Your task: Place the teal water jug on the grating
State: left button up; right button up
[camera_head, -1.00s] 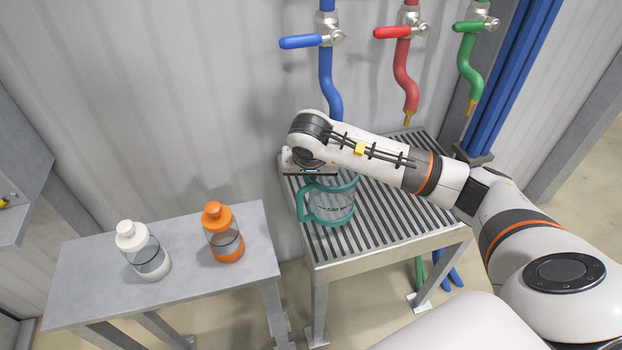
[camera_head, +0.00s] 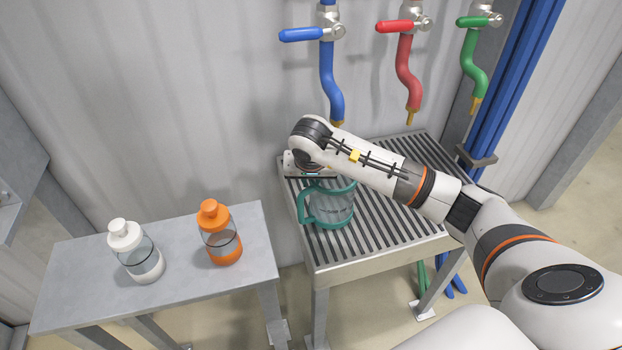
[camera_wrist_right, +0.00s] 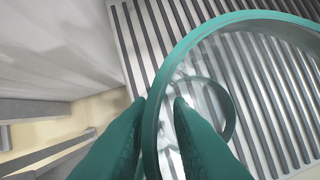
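The teal water jug (camera_head: 333,211) stands upright on the grating (camera_head: 395,225), near its left edge, with its handle to the left. In the right wrist view its teal rim (camera_wrist_right: 215,27) curves over the grating's slats (camera_wrist_right: 280,100). My right gripper (camera_wrist_right: 163,101) has its two teal-looking fingers on either side of the jug's upper edge. A gap shows between the right-hand finger and the rim, so it looks open; the other finger is at or very near the rim. In the head view my wrist hides the fingertips. My left gripper is out of view.
A grey side table (camera_head: 190,290) at left holds a white-capped bottle (camera_head: 137,255) and an orange-capped bottle (camera_head: 220,240). Blue (camera_head: 330,80), red (camera_head: 407,75) and green (camera_head: 473,70) hoses with valves hang above the grating's back. The grating's right part is clear.

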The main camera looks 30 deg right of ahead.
jog(key=shift+o, duration=0.7)
jog(key=shift+r, duration=0.1)
jog(key=v, duration=1.2)
jog(key=shift+r, duration=0.1)
